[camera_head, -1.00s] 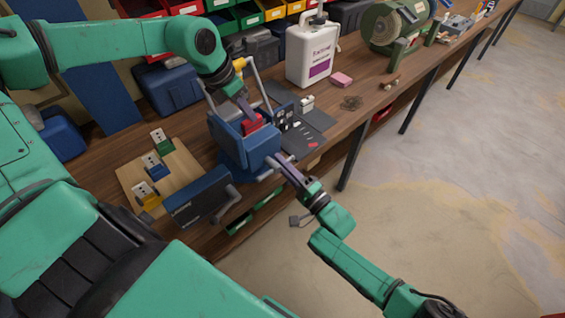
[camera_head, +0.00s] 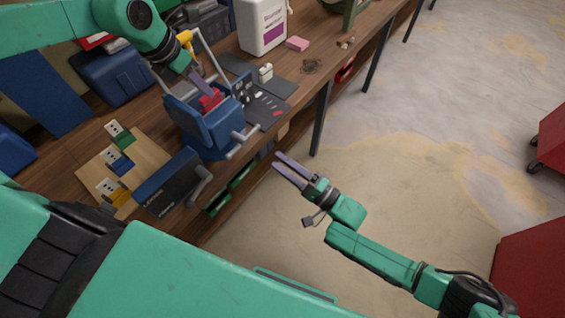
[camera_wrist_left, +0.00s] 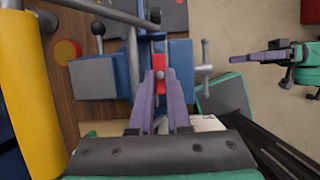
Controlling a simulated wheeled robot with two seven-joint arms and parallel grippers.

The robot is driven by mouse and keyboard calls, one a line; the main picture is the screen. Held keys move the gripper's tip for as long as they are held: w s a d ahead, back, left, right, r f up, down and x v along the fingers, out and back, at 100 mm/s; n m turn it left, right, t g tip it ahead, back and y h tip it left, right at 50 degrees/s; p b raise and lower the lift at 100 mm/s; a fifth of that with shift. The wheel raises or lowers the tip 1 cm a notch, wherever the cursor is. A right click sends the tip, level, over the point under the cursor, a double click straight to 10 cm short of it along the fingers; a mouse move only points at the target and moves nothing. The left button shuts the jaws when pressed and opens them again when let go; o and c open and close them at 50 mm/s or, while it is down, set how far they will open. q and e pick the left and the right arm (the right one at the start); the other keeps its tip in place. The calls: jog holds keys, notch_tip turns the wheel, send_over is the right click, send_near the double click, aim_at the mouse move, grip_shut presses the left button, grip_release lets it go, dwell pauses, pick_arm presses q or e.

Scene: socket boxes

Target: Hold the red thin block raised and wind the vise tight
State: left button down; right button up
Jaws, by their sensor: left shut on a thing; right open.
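The blue vise (camera_head: 212,132) stands at the bench's front edge, its grey handle bar (camera_head: 242,144) facing the open floor. The vise also shows in the left wrist view (camera_wrist_left: 181,72). The red thin block (camera_head: 209,101) is upright between the vise jaws; the wrist view shows it (camera_wrist_left: 159,72) between my fingers. My left gripper (camera_head: 205,92) is shut on the block from above. My right gripper (camera_head: 277,166) is open and empty, in the air beyond the bench edge, apart from the handle bar. The block's lower part is hidden by the vise.
A wooden board (camera_head: 148,153) with socket pieces lies left of the vise, and a dark blue box (camera_head: 168,182) stands in front. A grey mat (camera_head: 268,84) with small parts lies behind right. A white jug (camera_head: 262,25) stands farther back.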

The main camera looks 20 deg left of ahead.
pick_arm(q)
jog(key=c, duration=0.8)
grip_release()
jog(key=shift+r, duration=0.1)
jog(key=shift+s, duration=0.15)
pick_arm(e)
jog(key=shift+s+d+r, duration=0.1)
jog(key=shift+s+d, duration=0.05)
jog(key=shift+d, duration=0.05)
pick_arm(q)
jog(key=shift+c, duration=0.4)
jog(key=o, duration=0.4)
jog(key=shift+c, duration=0.2)
jog(key=shift+d+r, duration=0.1)
pick_arm(e)
jog(key=shift+d, duration=0.1)
